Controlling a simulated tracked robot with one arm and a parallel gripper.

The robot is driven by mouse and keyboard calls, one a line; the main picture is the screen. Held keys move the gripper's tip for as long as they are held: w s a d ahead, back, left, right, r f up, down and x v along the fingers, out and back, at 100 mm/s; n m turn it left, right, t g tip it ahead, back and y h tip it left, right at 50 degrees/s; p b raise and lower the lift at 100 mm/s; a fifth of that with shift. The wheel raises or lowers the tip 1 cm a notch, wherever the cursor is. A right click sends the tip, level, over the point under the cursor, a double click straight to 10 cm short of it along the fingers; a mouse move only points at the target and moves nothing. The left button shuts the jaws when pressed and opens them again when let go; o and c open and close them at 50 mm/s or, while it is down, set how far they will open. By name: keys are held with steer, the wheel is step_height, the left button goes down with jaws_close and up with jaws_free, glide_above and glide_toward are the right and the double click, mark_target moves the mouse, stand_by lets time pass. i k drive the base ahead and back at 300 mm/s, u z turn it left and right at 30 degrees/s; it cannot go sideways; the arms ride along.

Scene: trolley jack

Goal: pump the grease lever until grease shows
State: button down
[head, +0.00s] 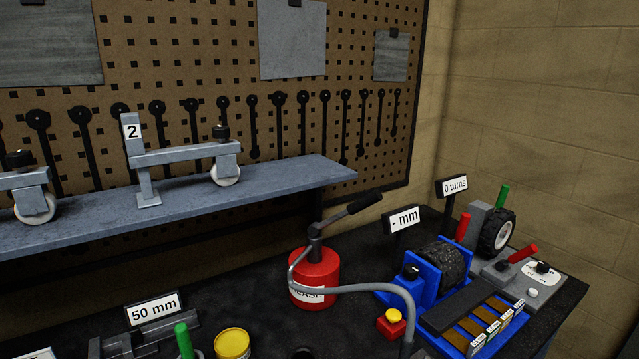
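The red grease can (315,276) stands on the dark bench, right of the middle, with a white label partly hidden by its hose. Its lever (340,214) rises from the top and slants up to the right, ending in a black handle (364,203). A grey hose (370,288) runs from the can to the right and bends down past a blue fixture. The hose's far end is not clear, and I see no grease. My gripper is not in view.
A grey shelf (270,185) with a jack marked 2 (185,155) stands behind the can. A blue fixture (425,278) with a black roller and a red button (391,322) are to the right. A yellow-lidded tin (232,344) and a 50 mm sign (153,308) are front left.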

mark_target(373, 198)
steer(key=z, duration=0.25)
steer(key=i, duration=0.85)
steer(key=z, duration=0.55)
